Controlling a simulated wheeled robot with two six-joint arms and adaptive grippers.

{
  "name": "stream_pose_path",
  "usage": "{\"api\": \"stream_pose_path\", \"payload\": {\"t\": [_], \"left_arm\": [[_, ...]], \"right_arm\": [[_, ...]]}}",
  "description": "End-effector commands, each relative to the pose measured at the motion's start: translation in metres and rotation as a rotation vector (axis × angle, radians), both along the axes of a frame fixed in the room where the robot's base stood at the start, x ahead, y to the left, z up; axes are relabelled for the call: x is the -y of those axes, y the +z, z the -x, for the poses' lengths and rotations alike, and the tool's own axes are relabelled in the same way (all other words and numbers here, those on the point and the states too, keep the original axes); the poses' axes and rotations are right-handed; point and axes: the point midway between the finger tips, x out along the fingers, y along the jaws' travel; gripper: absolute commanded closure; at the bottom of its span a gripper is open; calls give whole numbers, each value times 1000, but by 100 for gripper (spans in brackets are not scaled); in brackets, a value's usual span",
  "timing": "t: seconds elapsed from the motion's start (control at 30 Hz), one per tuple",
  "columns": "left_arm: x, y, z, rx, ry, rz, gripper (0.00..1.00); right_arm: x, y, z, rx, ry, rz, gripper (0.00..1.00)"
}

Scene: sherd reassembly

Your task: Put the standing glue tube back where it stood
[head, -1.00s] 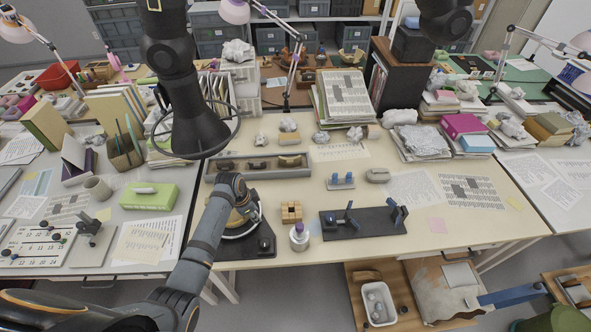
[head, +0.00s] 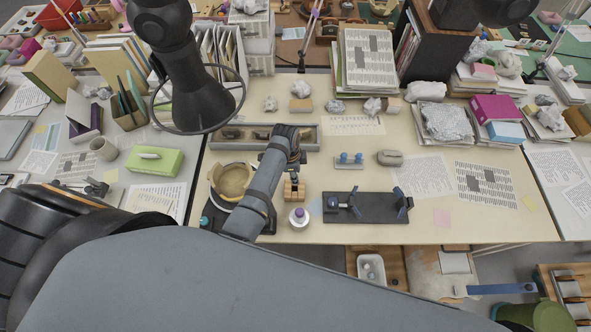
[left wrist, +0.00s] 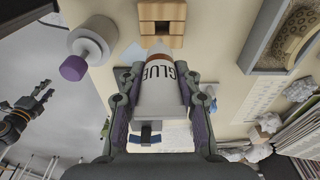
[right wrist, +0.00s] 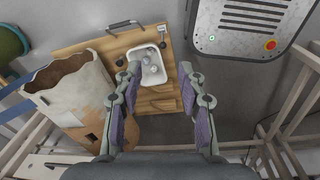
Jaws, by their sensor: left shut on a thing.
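My left gripper (left wrist: 153,105) is shut on a white glue tube (left wrist: 158,90) marked GLUE, with an orange ring near its narrow tip. In the left wrist view, the tube's tip points toward a slotted wooden block (left wrist: 162,22); whether they touch, I cannot tell. In the head view, my left wrist is just beyond the wooden block (head: 294,189), and the tube is not clearly visible there. My right gripper (right wrist: 160,75) is open and empty, with the floor area below it in the right wrist view.
A white jar with a purple top (head: 299,217) stands close in front of the block. A bowl (head: 233,182) sits to the left, and a dark stand with blue clamps (head: 368,207) to the right. A long grey tray (head: 228,144) lies behind.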

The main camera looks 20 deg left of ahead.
Motion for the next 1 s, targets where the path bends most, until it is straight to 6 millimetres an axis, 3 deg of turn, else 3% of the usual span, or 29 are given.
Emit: {"api": "stream_pose_path", "payload": {"t": [0.2, 0.3, 0.43, 0.67, 1.0], "left_arm": [[0, -17, 0, -1, 1, 0, 85], [0, -25, 0, 0, 1, 1, 85], [0, -34, 0, 0, 1, 0, 85], [0, -50, 0, 0, 1, 0, 85], [-1, -72, -1, 1, 1, 0, 85]], "right_arm": [[-1, 1, -47, 72, 3, -2, 60], [-2, -2, -61, 93, 2, -3, 60], [-4, -8, -54, 81, 1, -4, 60], [-4, -20, -22, 33, 0, -5, 60], [-4, -31, -39, 59, 1, -5, 60]]}}
